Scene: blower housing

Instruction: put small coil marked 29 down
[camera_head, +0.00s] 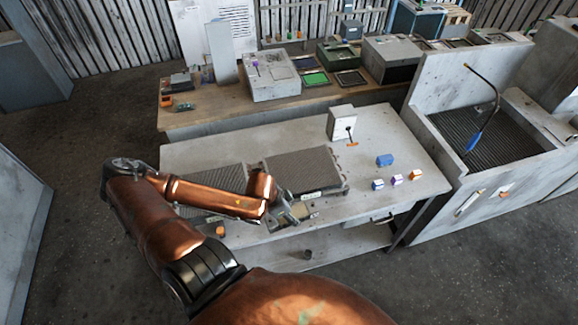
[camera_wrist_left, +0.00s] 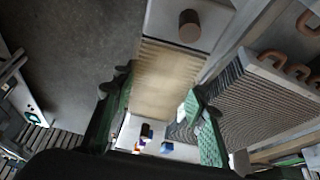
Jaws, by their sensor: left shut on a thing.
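My left gripper (camera_head: 292,213) is shut at the front edge of the light grey table. In the left wrist view a tan finned block, which I take as the small coil (camera_wrist_left: 165,85), lies between the two green-padded fingers (camera_wrist_left: 160,112). It has a grey end plate with a brown round stub. In the head view the coil is mostly hidden by the gripper. The number 29 is not readable. My right gripper is not in view.
Two grey finned panels, one left (camera_head: 212,178) and one right (camera_head: 305,168), lie on the table (camera_head: 380,130). A shelf (camera_head: 335,250) is below.

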